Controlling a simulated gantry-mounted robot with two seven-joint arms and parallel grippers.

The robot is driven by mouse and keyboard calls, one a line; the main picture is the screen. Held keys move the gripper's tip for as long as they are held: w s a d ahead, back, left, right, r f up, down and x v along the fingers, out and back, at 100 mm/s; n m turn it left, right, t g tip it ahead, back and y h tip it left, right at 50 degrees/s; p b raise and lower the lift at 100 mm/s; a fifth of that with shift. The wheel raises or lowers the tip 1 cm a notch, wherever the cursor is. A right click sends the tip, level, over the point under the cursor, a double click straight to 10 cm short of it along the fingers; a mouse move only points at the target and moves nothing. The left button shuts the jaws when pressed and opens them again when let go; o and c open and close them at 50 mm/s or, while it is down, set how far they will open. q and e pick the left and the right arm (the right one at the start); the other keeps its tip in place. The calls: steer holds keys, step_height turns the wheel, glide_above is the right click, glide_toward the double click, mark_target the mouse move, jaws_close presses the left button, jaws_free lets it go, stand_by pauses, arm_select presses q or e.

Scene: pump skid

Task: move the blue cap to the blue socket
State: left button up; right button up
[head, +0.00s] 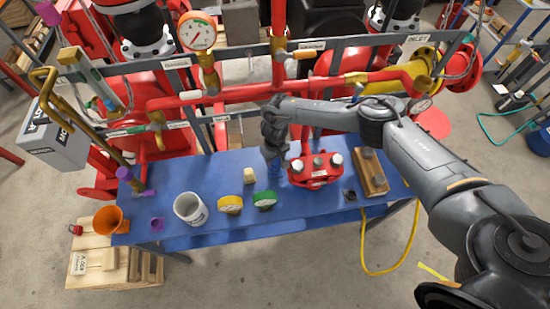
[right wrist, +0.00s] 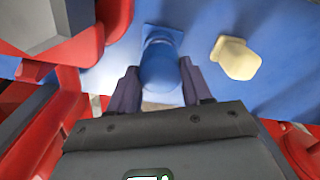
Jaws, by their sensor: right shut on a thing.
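My right gripper (head: 275,156) reaches down behind the middle of the blue table, left of the red pump block. In the right wrist view the gripper (right wrist: 158,80) is shut on a blue rounded cylinder, the blue cap (right wrist: 160,68), with one dark finger on each side of it. A blue square-edged piece (right wrist: 165,33) shows just beyond the cap; it looks like the blue socket. I cannot tell whether the cap touches it or is seated in it. In the head view the gripper mostly hides both. My left gripper is not in view.
A cream block (head: 250,175) stands close by on the blue table (head: 285,216). The red pump block (head: 315,172) is right of the gripper. Red pipes (head: 230,94) run behind.

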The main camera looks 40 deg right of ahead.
steer(key=shift+f+b, duration=0.55)
steer(key=shift+f, duration=0.65)
steer(key=o, duration=1.1)
step_height(320, 180, up, 9)
steer(key=shift+r+p, duration=0.1)
steer(key=shift+p, duration=0.25)
steer(key=shift+r, duration=0.75)
steer(key=shift+r, duration=0.1)
